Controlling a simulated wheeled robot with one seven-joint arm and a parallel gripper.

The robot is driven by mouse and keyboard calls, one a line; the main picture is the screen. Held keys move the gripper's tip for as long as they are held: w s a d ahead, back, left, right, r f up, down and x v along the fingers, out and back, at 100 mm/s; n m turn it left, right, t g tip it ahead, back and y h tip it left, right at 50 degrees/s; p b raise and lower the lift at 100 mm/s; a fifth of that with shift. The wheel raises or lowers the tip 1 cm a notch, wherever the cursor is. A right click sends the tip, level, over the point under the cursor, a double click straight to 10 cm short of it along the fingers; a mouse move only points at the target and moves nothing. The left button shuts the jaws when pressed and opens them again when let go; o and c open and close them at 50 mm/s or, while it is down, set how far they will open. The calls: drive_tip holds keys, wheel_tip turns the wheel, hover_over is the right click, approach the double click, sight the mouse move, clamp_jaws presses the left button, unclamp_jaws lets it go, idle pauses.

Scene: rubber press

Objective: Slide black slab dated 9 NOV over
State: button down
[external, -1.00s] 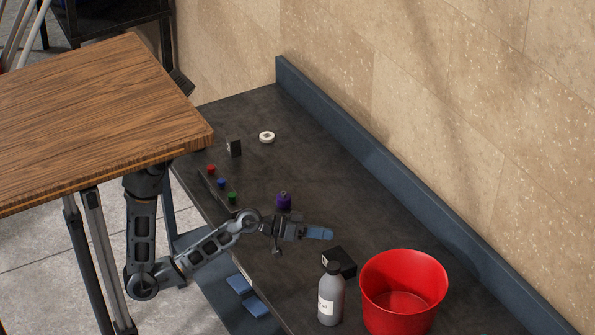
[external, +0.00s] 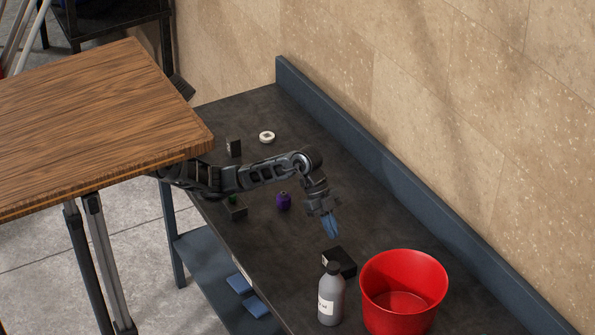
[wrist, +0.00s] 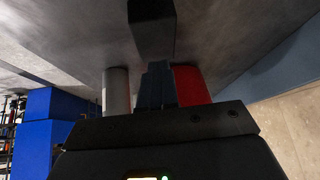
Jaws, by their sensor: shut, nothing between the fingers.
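A black slab (external: 340,261) lies on the dark bench beside the grey bottle; a small pale label shows on it, but I cannot read a date. A black block, likely the same slab, shows at the top of the wrist view (wrist: 152,28). A second, smaller black block (external: 234,147) stands upright at the far left of the bench, its marking also unreadable. My gripper (external: 332,232) points down with blue fingers shut and empty, just behind the slab and apart from it in the external view. The fingers also show in the wrist view (wrist: 157,85).
A grey labelled bottle (external: 330,296) and a red bucket (external: 404,292) stand close in front of the slab. A purple item (external: 284,201), a white ring (external: 267,137) and a green knob (external: 233,199) sit farther back. A raised blue edge (external: 400,187) runs along the wall.

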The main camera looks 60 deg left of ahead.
sight(343, 259)
drive_tip(key=a+f+y, duration=0.1)
drive_tip(key=a, duration=0.1)
drive_tip(key=a+f+y+b, duration=0.1)
drive_tip(key=a, duration=0.1)
drive_tip(key=a+f+m+g+y, duration=0.1)
drive_tip(key=a+y, duration=0.1)
drive_tip(key=shift+w+f+b, duration=0.3)
drive_tip(key=shift+f+b, duration=0.1)
drive_tip(key=shift+w+a+f+y, duration=0.15)
drive_tip(key=shift+a+y, duration=0.1)
drive_tip(key=shift+y, duration=0.05)
drive_tip(key=d+p, duration=0.2)
drive_tip(key=d, duration=0.9)
drive_tip(key=shift+d+p, duration=0.25)
drive_tip(key=shift+p, duration=0.05)
drive_tip(key=shift+d+f, duration=0.1)
drive_tip(key=shift+d, duration=0.05)
drive_tip(key=shift+f, duration=0.65)
